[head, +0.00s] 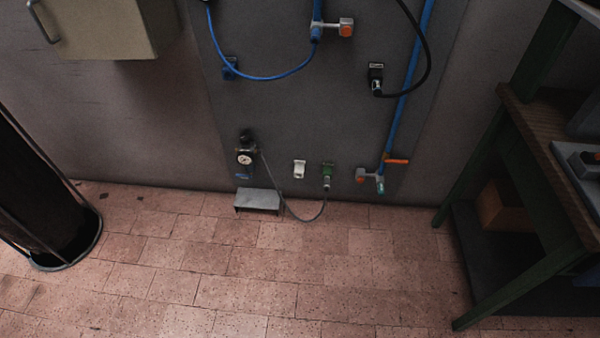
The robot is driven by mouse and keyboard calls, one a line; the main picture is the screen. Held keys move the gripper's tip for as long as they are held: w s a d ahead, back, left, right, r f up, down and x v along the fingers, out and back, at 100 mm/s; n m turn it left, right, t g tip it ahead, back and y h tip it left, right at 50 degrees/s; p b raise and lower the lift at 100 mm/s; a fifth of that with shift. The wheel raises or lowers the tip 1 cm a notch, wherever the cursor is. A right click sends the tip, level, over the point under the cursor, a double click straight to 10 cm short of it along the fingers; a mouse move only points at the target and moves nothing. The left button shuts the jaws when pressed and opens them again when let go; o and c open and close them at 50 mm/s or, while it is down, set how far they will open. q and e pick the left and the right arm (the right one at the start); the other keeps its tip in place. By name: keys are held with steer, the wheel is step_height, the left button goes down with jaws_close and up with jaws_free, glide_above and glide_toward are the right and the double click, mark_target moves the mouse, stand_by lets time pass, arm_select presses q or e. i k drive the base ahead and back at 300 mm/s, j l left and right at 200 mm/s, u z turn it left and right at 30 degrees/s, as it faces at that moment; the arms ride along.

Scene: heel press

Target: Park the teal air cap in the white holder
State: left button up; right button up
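The white holder (300,169) is a small block low on the grey wall panel and looks empty. Just right of it is a small green fitting (327,169) on the panel. A grey end piece (327,182) sits at its lower side, with a thin grey line looping left from it. A small teal-tinted piece (377,86) shows at a dark wall socket higher up, where a black hose ends. I cannot tell for sure which of these is the teal air cap. Neither of my grippers is in view.
A gauge unit (245,157) hangs left of the holder, above a grey metal step (257,200). Blue pipe and an orange-handled valve (371,178) are to the right. A green-framed workbench (548,150) stands right, a dark round bin (66,255) left. The tiled floor (270,270) between is clear.

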mark_target(381, 192)
steer(key=i+j, duration=0.2)
steer(key=i, duration=0.25)
steer(key=i+j+z, duration=0.1)
steer(key=i+j, duration=0.15)
steer(key=i, duration=0.25)
steer(key=i+j, duration=0.25)
steer(key=i, duration=0.2)
